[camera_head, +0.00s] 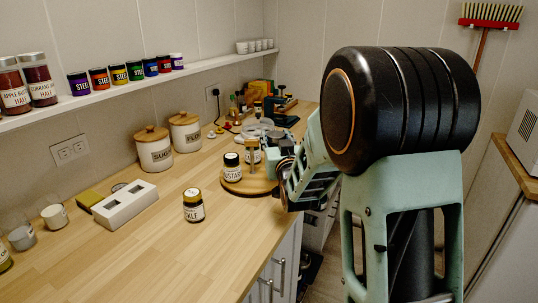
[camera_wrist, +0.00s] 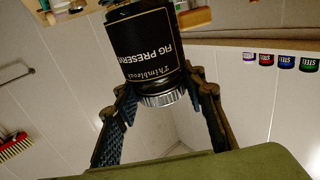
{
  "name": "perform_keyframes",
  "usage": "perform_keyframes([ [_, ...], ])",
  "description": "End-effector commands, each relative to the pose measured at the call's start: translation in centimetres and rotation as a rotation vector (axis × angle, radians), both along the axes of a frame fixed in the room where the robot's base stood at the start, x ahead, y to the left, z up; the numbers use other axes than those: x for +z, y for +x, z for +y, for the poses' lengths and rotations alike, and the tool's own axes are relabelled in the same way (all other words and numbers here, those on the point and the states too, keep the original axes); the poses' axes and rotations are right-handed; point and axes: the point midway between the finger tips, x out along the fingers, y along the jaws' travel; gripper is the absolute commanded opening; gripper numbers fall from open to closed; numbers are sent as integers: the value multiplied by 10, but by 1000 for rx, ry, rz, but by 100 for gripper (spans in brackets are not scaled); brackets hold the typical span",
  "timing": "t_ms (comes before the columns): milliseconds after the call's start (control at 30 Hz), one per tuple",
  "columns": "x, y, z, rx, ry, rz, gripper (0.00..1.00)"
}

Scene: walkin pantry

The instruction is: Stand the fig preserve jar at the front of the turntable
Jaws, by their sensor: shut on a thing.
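The fig preserve jar (camera_wrist: 150,45), with a black label and a silver lid, shows upside down in the wrist view. It is between the fingers of my gripper (camera_wrist: 160,90), which is shut on it near the lid. In the head view my gripper is at the right side of the round wooden turntable (camera_head: 245,187), close to the counter's front edge. My arm hides much of it, and I cannot make out the fig jar there. A mustard jar (camera_head: 232,168) stands on the left part of the turntable, with another labelled jar partly hidden behind.
A dark-lidded pickle jar (camera_head: 193,206) stands on the counter left of the turntable. A white block with two holes (camera_head: 125,205), sugar (camera_head: 153,148) and flour (camera_head: 185,132) canisters stand farther left and back. Bare counter (camera_head: 170,250) lies in front. Clutter (camera_head: 275,113) fills the far end.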

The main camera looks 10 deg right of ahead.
Motion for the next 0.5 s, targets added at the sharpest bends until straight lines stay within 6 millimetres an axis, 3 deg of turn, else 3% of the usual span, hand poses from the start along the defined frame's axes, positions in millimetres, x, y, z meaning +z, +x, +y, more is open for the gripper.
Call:
perform_keyframes([
  [133, -24, 19, 2, 1, 0, -1, 0],
  [500, -44, 37, 4, 1, 0, -3, 0],
])
